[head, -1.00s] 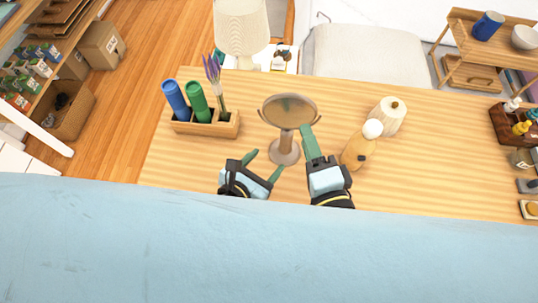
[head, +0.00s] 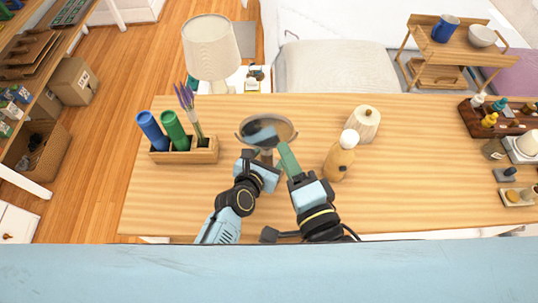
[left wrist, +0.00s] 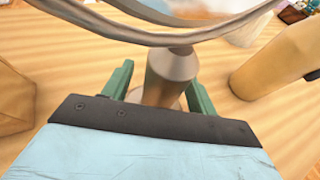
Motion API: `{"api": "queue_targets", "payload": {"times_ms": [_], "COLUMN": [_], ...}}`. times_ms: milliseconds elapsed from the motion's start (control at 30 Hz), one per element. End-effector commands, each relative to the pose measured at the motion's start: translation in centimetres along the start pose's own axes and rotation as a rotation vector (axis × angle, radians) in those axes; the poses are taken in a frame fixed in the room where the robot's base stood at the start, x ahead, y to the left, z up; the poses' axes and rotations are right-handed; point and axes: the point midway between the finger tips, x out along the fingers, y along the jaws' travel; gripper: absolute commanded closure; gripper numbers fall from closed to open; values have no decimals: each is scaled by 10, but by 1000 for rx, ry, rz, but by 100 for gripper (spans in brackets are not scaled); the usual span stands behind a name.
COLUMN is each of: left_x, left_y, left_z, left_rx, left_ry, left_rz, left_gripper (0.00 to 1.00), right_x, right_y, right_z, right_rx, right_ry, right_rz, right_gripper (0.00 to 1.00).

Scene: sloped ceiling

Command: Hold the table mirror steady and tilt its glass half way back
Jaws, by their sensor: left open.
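The table mirror (head: 283,128) stands on the wooden table, its round glass in a grey-brown frame on a stem. My left gripper (head: 264,161) is in front of the stem, its fingers mostly hidden in the head view. In the left wrist view, the open green fingers of the left gripper (left wrist: 160,78) are on either side of the mirror's stem (left wrist: 171,66), with no clear grip on it. The mirror's rim (left wrist: 145,38) crosses above them. My right gripper (head: 287,157) has its green fingers near the lower right of the mirror frame; whether they touch it is unclear.
A wooden holder (head: 184,155) with blue and green cylinders and purple flowers stands left of the mirror. An orange-tan bottle (head: 339,162) and a ribbed cream jar (head: 364,126) stand to the right. A dark tray (head: 490,123) of small bottles is far right. Table between is clear.

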Motion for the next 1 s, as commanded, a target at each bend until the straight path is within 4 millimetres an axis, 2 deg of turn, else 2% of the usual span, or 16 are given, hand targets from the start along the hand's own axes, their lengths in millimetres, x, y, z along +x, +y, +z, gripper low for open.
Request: {"api": "queue_targets", "payload": {"times_ms": [267, 733, 967, 1000], "left_x": [1, 1, 1, 1], "left_y": [0, 0, 0, 0], "left_z": [0, 0, -1, -1], "left_rx": [1, 1, 1, 1], "left_ry": [1, 1, 1, 1], "left_rz": [0, 0, 0, 0], "left_gripper": [42, 100, 100, 100], "right_x": [0, 0, 0, 0], "right_y": [0, 0, 0, 0], "right_z": [0, 0, 0, 0], "right_rx": [0, 0, 0, 0], "right_ry": [0, 0, 0, 0], "right_rz": [0, 0, 0, 0], "right_gripper": [64, 64, 64, 66]}}
